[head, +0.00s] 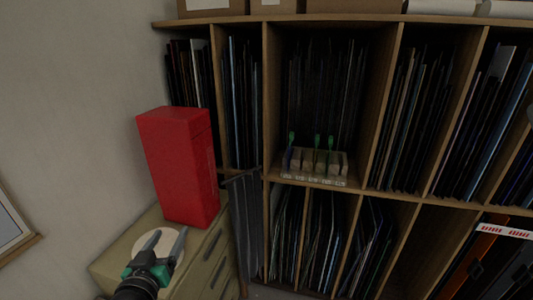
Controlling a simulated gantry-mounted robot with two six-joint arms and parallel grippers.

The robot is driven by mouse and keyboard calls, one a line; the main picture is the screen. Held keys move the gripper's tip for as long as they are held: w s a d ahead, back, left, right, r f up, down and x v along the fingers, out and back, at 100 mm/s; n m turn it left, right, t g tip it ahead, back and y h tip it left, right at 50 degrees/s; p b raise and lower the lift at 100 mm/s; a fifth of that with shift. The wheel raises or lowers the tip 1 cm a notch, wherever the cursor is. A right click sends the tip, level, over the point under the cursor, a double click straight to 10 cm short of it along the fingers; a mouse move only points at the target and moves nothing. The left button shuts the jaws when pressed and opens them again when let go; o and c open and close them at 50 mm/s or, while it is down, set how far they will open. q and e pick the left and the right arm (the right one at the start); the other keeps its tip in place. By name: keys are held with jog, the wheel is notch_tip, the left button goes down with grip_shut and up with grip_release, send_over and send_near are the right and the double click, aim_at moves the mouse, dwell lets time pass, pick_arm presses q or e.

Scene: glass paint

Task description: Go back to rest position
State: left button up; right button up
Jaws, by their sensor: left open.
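My left gripper (165,243) comes in from the bottom left, its two grey fingers spread apart with nothing between them. It is over a round pale disc (142,246) on top of the drawer cabinet; I cannot tell whether it touches the disc. My right gripper does not show in the head view.
A tall red box (181,165) stands on the drawer cabinet (112,262), just behind my left gripper. A wooden shelf unit (392,110) with upright sheets fills the right. A small rack (314,180) with green-tipped tools sits in a middle compartment.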

pick_arm(q)
jog(key=s+d+r+m+t+h, duration=0.1)
jog(key=d+r+t, duration=0.1)
jog(key=r, duration=0.6)
jog(key=s+d+r+t, duration=0.2)
jog(key=d+r, duration=0.1)
jog(key=r, duration=0.4)
jog(key=s+d+r+m+t+h, duration=0.2)
jog(key=s+r+t, duration=0.5)
jog(key=s+r, duration=1)
notch_tip(320, 180, up, 3)
jog(key=shift+s+d+r+h, duration=0.1)
jog(key=shift+s+d+h, duration=0.1)
jog(key=shift+d+h, duration=0.45)
jog(key=shift+d, duration=0.15)
